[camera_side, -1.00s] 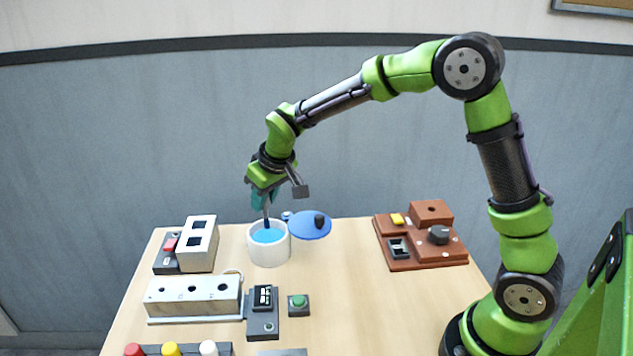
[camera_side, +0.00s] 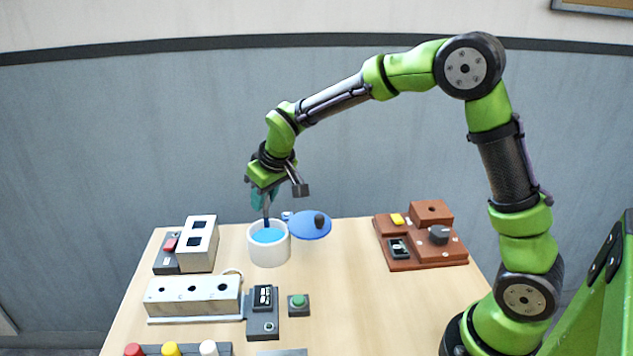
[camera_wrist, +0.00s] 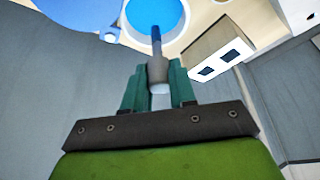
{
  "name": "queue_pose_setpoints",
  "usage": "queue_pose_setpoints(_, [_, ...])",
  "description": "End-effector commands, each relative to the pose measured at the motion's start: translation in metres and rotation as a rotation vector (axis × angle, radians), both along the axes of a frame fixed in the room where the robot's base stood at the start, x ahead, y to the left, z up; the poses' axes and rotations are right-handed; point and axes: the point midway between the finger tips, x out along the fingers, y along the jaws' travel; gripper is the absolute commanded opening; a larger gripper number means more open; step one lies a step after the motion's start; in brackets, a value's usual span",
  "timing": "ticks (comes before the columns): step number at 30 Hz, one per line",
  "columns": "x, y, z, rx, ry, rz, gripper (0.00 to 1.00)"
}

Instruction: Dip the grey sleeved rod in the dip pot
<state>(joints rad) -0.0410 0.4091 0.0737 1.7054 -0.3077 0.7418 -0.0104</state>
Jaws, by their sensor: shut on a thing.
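My gripper (camera_side: 263,199) points down over the dip pot, its teal fingers shut on the grey sleeved rod (camera_side: 266,221). In the wrist view my gripper (camera_wrist: 158,72) grips the rod's grey sleeve (camera_wrist: 157,70), and a dark blue lower part (camera_wrist: 155,36) points into the pot's opening. The white dip pot (camera_side: 269,253) stands open and holds blue liquid (camera_side: 267,236). The rod's lower end is at the pot's mouth, over or in the liquid; I cannot tell how deep. The pot also shows in the wrist view (camera_wrist: 181,42).
A blue lid (camera_side: 309,229) with a dark knob lies right of the pot. A white two-hole block (camera_side: 199,246) stands close on its left. A long white holed block (camera_side: 193,298), a green button box (camera_side: 298,304) and a brown fixture (camera_side: 421,242) are also on the table.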

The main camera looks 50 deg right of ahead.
Motion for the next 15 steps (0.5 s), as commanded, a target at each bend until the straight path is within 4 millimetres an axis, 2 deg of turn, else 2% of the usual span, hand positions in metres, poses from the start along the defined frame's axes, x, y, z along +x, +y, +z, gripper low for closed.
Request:
queue_pose_setpoints(5, [0.0, 0.0, 0.002, 0.0, -0.001, 0.0, 0.0])
queue_pose_setpoints(15, [0.0, 0.0, 0.026, 0.0, -0.002, 0.0, 0.0])
